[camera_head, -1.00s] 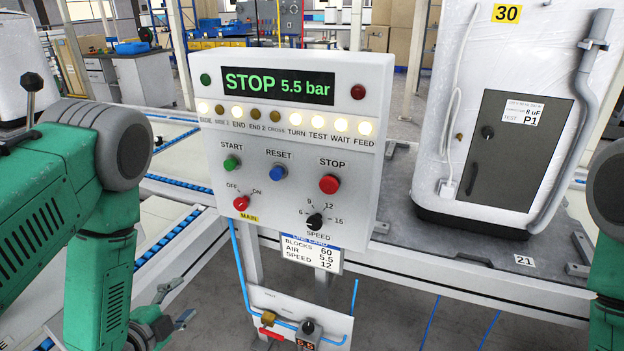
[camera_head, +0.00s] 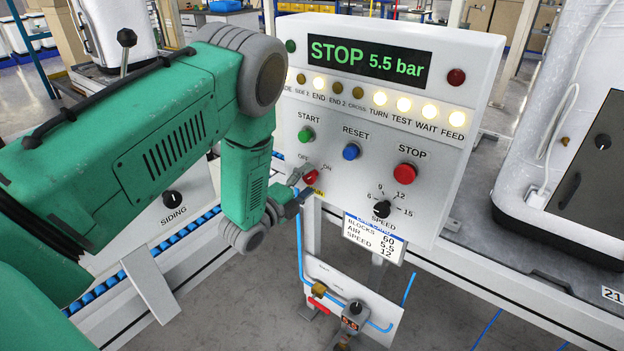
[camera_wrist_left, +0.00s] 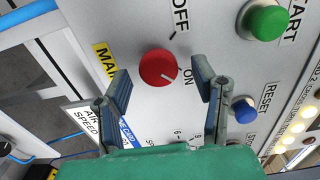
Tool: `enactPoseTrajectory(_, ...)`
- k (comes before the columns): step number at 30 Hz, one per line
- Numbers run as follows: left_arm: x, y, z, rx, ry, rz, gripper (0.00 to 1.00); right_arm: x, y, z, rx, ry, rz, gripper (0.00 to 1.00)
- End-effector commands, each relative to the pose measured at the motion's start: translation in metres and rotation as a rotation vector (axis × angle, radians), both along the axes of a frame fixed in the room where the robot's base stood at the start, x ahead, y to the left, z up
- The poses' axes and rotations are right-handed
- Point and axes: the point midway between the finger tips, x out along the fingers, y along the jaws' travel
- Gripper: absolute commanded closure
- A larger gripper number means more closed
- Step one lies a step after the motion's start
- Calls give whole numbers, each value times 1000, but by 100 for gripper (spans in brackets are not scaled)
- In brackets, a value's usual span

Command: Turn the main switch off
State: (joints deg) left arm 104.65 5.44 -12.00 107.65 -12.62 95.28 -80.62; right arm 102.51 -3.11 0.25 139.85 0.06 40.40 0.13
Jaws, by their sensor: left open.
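The main switch is a red round knob (camera_head: 311,177) low on the left of the white control panel (camera_head: 470,150), between the OFF and ON marks. In the left wrist view the red knob (camera_wrist_left: 158,68) has a white line pointing towards ON. My left gripper (camera_head: 301,184) is at the knob in the head view. In the left wrist view my left gripper (camera_wrist_left: 162,84) is open, its two fingers apart on either side of the knob. The knob looks free of both fingers; the exact depth is hard to tell. My right gripper is not in view.
Close by on the panel are the green START button (camera_head: 306,135), blue RESET button (camera_head: 351,152), red STOP button (camera_head: 405,174) and black SPEED knob (camera_head: 382,209). The display (camera_head: 368,63) reads STOP 5.5 bar. A SIDING knob (camera_head: 173,199) is behind my left arm.

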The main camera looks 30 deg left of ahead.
Motion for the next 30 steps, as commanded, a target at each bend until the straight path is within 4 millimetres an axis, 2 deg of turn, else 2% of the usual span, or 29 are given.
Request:
enactPoseTrajectory(6, 17, -2, 0, 0, 0, 1, 47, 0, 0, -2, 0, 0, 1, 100)
enactPoseTrajectory(14, 18, -5, 1, 3, 2, 0, 47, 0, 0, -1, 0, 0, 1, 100)
enactPoseTrajectory(15, 18, -5, 1, 3, 2, 0, 50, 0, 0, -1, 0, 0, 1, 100)
enactPoseTrajectory(19, 18, -3, 0, 1, 2, 0, 96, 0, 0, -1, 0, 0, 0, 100)
enactPoseTrajectory(20, 18, -3, 0, 1, 2, 0, 100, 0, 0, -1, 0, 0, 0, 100)
enactPoseTrajectory(30, 18, -1, 0, -28, 5, 3, 100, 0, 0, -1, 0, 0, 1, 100)
